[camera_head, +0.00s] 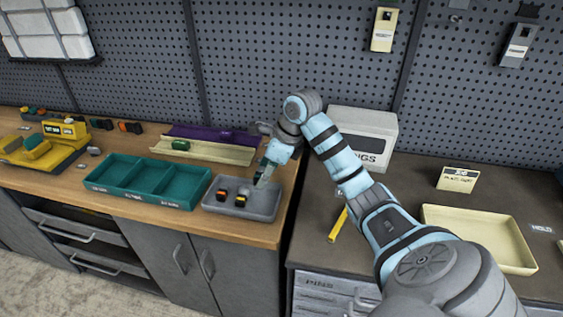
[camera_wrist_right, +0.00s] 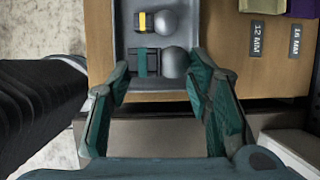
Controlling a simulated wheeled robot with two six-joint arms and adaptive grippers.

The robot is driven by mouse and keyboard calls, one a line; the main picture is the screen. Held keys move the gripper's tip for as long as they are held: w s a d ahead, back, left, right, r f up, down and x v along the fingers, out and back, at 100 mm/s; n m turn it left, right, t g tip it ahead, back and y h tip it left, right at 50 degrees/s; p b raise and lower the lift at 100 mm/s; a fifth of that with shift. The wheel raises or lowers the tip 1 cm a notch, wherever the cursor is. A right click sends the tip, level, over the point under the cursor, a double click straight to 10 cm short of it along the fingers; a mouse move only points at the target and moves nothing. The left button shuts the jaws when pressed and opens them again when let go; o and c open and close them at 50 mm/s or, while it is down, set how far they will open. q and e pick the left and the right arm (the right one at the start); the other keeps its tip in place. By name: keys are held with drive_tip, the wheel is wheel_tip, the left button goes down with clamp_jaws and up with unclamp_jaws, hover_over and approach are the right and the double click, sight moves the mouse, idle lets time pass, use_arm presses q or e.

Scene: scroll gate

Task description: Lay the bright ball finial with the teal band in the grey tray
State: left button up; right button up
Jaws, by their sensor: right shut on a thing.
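The grey tray (camera_head: 268,212) stands at the front right edge of the wooden bench; it also shows in the right wrist view (camera_wrist_right: 121,30). My right gripper (camera_head: 259,181) reaches down over its right part. In the right wrist view, the gripper (camera_wrist_right: 160,78) has its fingers on either side of a finial with a teal band (camera_wrist_right: 146,63) and a grey ball (camera_wrist_right: 175,62), shut on it. The finial appears over or in the tray; whether it touches the floor is unclear. Another finial with a yellow band (camera_wrist_right: 148,21) lies beside it. My left gripper is out of view.
A teal tray with compartments (camera_head: 150,180) stands left of the grey tray. Behind are a cream trough (camera_head: 203,150) and a purple trough (camera_head: 215,134). A white box (camera_head: 362,135) and a cream tray (camera_head: 480,235) are on the right-hand counter. A yellow machine (camera_head: 45,145) stands far left.

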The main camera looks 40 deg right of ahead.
sight(265, 203)
drive_tip(key=f+b, duration=0.3)
drive_tip(key=f, duration=0.1)
drive_tip(key=f+b, duration=0.3)
drive_tip(key=f, duration=0.1)
drive_tip(key=shift+d+f, duration=0.2)
drive_tip(key=shift+f, duration=0.15)
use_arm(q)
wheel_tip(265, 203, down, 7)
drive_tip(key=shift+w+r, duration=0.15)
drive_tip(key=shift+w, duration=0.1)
use_arm(e)
drive_tip(key=shift+s+r, duration=0.1)
use_arm(q)
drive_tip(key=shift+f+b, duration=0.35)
drive_tip(key=shift+b, duration=0.15)
use_arm(e)
drive_tip(key=shift+f, duration=0.55)
drive_tip(key=o, duration=1.4)
